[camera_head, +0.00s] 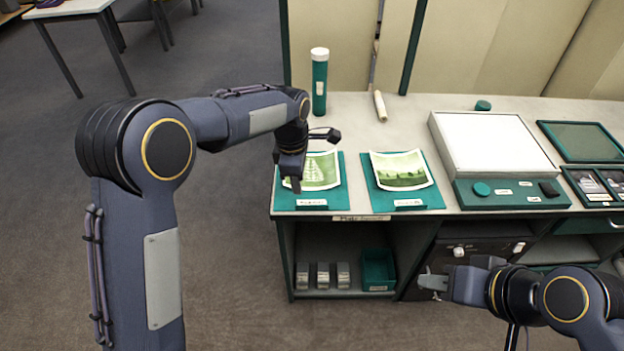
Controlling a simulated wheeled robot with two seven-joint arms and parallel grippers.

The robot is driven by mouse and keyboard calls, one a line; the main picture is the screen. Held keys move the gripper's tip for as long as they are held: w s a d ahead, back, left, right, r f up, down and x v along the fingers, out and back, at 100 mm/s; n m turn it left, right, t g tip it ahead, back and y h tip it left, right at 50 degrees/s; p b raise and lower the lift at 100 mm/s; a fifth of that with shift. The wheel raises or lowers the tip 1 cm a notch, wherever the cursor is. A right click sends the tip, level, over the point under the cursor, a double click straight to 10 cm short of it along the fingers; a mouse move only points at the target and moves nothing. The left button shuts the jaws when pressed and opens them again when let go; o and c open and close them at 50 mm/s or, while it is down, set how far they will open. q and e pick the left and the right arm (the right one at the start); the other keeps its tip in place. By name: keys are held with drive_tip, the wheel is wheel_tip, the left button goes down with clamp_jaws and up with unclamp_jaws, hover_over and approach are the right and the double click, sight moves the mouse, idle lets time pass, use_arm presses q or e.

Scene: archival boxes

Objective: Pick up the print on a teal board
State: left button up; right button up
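Two green-toned prints lie on teal boards side by side at the counter's front left. The left print (322,172) rests on the left teal board (338,200), which has a white label on its front edge. The right print (400,170) rests on the right teal board (430,197), also labelled. Both prints have slightly curled edges. My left gripper (294,184) points down over the left edge of the left print and hides part of it. Whether it touches is unclear. My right gripper (432,284) is low in front of the cabinet, away from both prints. I cannot tell either gripper's opening.
A teal tube (319,85) with a white cap stands behind the left board. A white light panel (493,143) and framed trays (582,141) occupy the right. A teal bin (378,270) and small grey boxes (323,275) sit on the shelf below.

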sight(312, 205)
use_arm(q)
drive_tip(key=shift+n+y, duration=0.4)
drive_tip(key=shift+n, duration=0.3)
drive_tip(key=d+f, duration=0.1)
drive_tip(key=f, duration=0.2)
drive_tip(key=w+d+f, duration=0.1)
drive_tip(key=f, duration=0.3)
drive_tip(key=d+f+p, duration=0.1)
drive_tip(key=f, duration=0.3)
drive_tip(key=shift+w+d, duration=0.1)
drive_tip(key=shift+w, duration=0.15)
clamp_jaws()
